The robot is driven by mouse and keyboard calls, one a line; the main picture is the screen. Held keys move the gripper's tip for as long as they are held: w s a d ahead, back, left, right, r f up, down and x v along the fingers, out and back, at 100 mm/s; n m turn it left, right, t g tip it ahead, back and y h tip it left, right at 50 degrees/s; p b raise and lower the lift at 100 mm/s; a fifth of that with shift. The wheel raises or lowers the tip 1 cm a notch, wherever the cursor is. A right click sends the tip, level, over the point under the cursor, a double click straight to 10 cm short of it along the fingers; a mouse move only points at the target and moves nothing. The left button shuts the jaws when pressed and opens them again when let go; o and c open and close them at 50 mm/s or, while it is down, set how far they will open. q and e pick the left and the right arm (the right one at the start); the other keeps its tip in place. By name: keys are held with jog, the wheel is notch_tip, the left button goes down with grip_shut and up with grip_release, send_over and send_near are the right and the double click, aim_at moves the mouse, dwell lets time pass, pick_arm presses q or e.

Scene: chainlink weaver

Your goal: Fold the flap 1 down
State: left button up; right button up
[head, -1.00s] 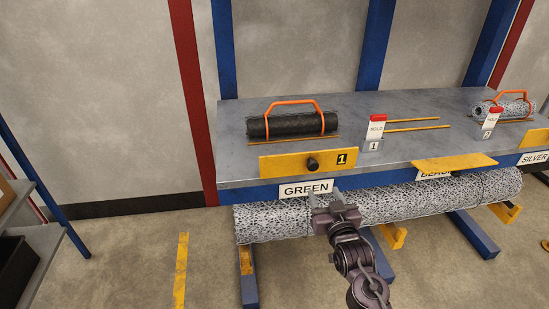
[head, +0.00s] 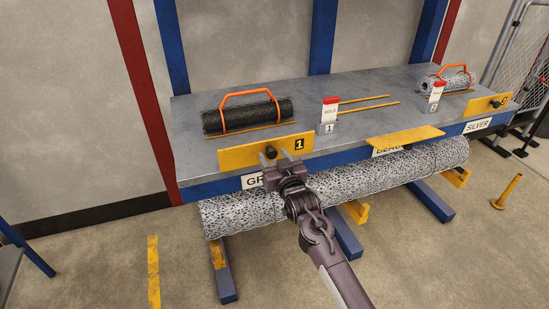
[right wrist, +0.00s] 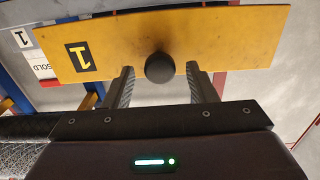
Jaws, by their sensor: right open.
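Flap 1 (head: 236,158) is a yellow plate marked "1" with a dark round knob (head: 271,152). It stands raised along the front edge of the grey table, above the GREEN label, which my arm partly covers. My right gripper (head: 281,159) is open in front of the flap, at the knob. In the right wrist view, the flap (right wrist: 220,40) appears upside down, and the knob (right wrist: 160,68) lies between the two fingertips, with gaps on both sides. The fingers are not closed on it. My left gripper is not in view.
A black mesh roll (head: 247,115) with an orange handle lies behind the flap. A red-and-white SOLD tag (head: 330,112) stands right of it. A middle yellow flap (head: 405,137) lies nearly flat. A long mesh roll (head: 360,182) hangs below the table front.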

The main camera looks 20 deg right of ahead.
grip_shut()
jog(key=shift+f, duration=0.1)
